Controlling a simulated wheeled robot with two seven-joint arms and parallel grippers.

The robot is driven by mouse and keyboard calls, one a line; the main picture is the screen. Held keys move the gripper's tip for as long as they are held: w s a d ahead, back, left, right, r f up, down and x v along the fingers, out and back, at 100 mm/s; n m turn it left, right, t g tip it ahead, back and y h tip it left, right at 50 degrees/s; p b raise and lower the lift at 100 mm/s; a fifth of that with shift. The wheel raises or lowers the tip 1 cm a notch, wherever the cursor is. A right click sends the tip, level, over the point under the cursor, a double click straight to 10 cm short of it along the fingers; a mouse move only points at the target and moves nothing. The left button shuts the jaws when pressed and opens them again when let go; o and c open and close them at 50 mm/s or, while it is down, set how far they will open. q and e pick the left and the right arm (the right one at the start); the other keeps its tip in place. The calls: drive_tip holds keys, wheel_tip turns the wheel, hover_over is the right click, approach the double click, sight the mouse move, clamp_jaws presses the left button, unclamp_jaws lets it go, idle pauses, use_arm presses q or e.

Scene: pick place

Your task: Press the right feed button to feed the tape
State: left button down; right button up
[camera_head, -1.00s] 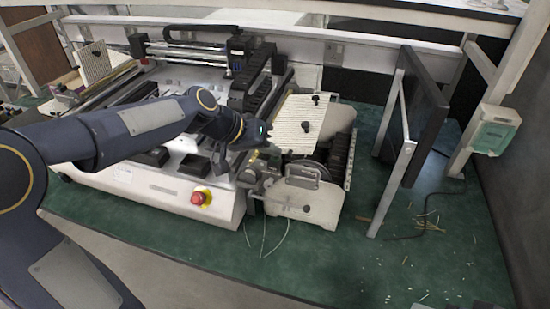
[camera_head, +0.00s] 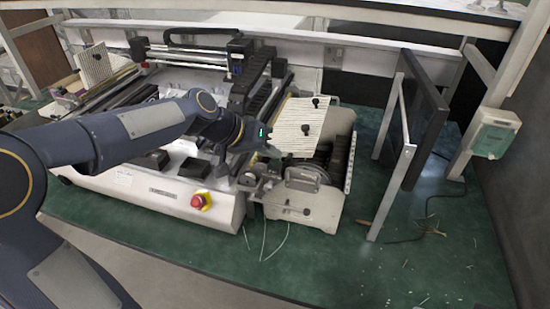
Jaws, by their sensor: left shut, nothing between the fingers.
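The tape feeder unit (camera_head: 312,208) is a pale housing at the right end of a white pick-and-place machine (camera_head: 150,194). A white ribbed plate (camera_head: 299,120) with black knobs stands tilted above the feeder. My left gripper (camera_head: 272,142) is shut and empty, at the plate's left edge and above the feeder's left side. I cannot tell whether it touches anything. The right feed button is too small or hidden to make out. Thin pale tape strips (camera_head: 277,240) hang from the feeder's front. My right gripper is not in view.
A red emergency stop button (camera_head: 198,201) sits on the machine's front. A black monitor (camera_head: 425,125) on a metal frame stands to the right. Scraps and a cable lie on the green table (camera_head: 400,265). The table's front right is mostly clear.

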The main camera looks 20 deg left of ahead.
use_arm(q)
drive_tip(key=shift+r, duration=0.3)
wheel_tip(320, 180, up, 6)
drive_tip(key=p, duration=0.4)
idle(0.8)
drive_tip(key=s+a+f+n+y, duration=0.1)
drive_tip(key=s+f, duration=0.1)
drive_tip(key=s, duration=0.7)
drive_tip(key=s+a+f+y, duration=0.1)
drive_tip(key=s+a+f, duration=0.1)
drive_tip(key=s, duration=0.7)
drive_tip(key=s+a+f+n+y, duration=0.1)
drive_tip(key=s+f, duration=0.3)
drive_tip(key=s, duration=0.5)
drive_tip(key=shift+a+n, duration=0.3)
drive_tip(key=shift+a, duration=0.2)
